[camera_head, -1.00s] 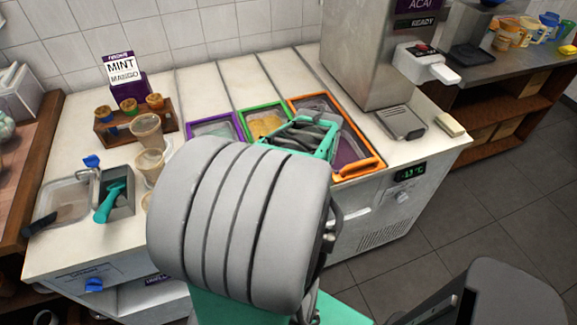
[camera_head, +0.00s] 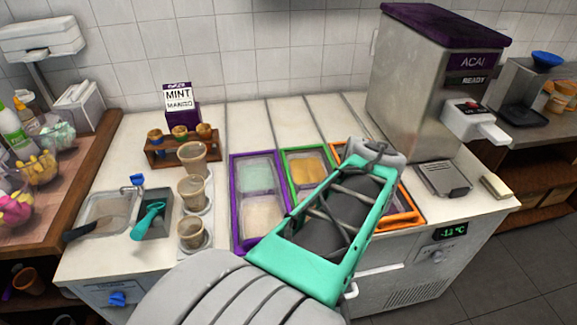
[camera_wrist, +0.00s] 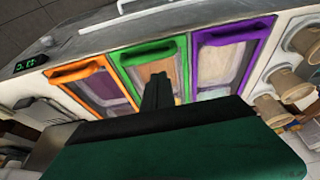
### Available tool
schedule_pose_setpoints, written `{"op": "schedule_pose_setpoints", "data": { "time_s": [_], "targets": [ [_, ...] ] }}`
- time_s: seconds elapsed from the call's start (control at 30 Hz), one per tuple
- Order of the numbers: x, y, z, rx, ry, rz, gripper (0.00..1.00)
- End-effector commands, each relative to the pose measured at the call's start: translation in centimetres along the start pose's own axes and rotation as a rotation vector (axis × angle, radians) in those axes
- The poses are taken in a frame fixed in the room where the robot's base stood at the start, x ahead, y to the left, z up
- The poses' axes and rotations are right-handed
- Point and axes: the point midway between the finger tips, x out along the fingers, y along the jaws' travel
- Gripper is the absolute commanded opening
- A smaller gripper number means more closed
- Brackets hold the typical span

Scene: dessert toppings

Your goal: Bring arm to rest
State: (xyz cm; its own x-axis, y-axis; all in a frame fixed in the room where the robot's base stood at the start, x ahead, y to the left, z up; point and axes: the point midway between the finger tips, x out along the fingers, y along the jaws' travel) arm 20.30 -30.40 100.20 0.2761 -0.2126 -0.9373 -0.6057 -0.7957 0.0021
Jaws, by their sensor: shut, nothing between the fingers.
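My gripper (camera_wrist: 158,80) shows in the wrist view as a dark, narrow pair of fingers held together with nothing between them. It appears in front of the green-framed topping bin (camera_wrist: 150,52), above the counter. In the head view my teal and grey arm reaches over the counter and hides part of the bins; the fingers cannot be made out there.
The acai machine (camera_head: 425,75) stands right of the arm at the back. A sign (camera_head: 180,100) stands behind a wooden cone rack (camera_head: 165,150). The counter's back strip (camera_head: 285,118) is clear.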

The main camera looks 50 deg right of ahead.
Motion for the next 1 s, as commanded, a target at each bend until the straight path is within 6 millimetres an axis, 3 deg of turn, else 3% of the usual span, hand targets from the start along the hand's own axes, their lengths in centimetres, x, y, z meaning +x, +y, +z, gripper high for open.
{"op": "schedule_pose_setpoints", "data": {
  "time_s": [0.07,0.17,0.3,0.5,0.6,0.7,0.87,1.0],
  "targets": [
    [0.3,-1.3,-0.3,-0.025,-0.006,-0.012,0.0],
    [0.8,-5.2,-1.1,-0.092,-0.025,-0.045,0.0],
    [1.5,-13.0,-0.9,-0.225,-0.069,-0.099,0.0],
    [1.4,-22.9,2.2,-0.414,-0.13,-0.152,0.0],
    [0.9,-26.5,4.5,-0.499,-0.152,-0.167,0.0],
    [0.5,-29.3,6.8,-0.574,-0.169,-0.177,0.0],
    [-0.3,-32.1,10.0,-0.668,-0.186,-0.185,0.0],
    [-3.0,-33.0,6.9,-0.641,-0.069,-0.209,0.0]
  ]
}}
